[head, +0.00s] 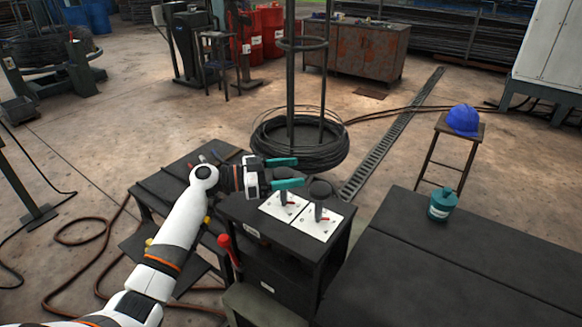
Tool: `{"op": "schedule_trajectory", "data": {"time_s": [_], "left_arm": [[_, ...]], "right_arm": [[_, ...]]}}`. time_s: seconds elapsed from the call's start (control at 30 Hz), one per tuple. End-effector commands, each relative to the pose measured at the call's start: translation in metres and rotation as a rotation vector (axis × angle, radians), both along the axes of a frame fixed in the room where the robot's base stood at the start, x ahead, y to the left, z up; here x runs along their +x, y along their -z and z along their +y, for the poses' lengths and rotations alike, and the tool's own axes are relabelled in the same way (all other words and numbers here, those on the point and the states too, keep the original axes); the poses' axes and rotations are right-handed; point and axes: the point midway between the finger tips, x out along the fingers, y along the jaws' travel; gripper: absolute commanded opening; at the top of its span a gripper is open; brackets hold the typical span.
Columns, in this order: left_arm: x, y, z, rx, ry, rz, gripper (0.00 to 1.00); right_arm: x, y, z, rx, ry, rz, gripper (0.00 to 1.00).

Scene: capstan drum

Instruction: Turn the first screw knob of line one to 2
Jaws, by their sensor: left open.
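Two white plates with dark knobs lie on top of a black control box (285,238). The left knob (283,197) stands on the left plate (270,207), and the right knob (318,212) stands on the right plate (307,230). Small red marks show beside both knobs. The plate markings are too small to read, so I cannot tell the knob settings or which one is the first of line one. My left gripper (286,173) has teal fingertips spread apart with nothing between them. It is just behind and above the left knob. My right gripper is out of view.
A red-handled lever (227,246) is at the box's left side. A dark table (450,265) at right holds a teal container (442,204). Behind are a wire coil (335,152) around upright posts and a stool (444,150) with a blue helmet (463,120).

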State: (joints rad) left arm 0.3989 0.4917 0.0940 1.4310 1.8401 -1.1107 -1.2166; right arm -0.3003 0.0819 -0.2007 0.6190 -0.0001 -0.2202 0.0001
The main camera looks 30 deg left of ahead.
Motion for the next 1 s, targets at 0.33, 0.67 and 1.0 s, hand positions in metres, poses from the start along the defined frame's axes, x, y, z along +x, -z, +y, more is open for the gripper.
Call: {"op": "schedule_trajectory", "data": {"time_s": [0.33,0.67,1.0], "left_arm": [[0.0041,0.0007,-0.0057,0.002,0.000,0.000,0.68],[0.0039,0.0006,-0.0053,0.001,0.000,0.000,0.24],[0.0042,0.0014,-0.0048,0.002,-0.060,-0.002,0.24]], "right_arm": [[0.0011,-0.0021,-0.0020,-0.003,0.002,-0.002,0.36],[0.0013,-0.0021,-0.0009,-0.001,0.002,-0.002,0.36],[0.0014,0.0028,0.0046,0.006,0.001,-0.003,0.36]]}}
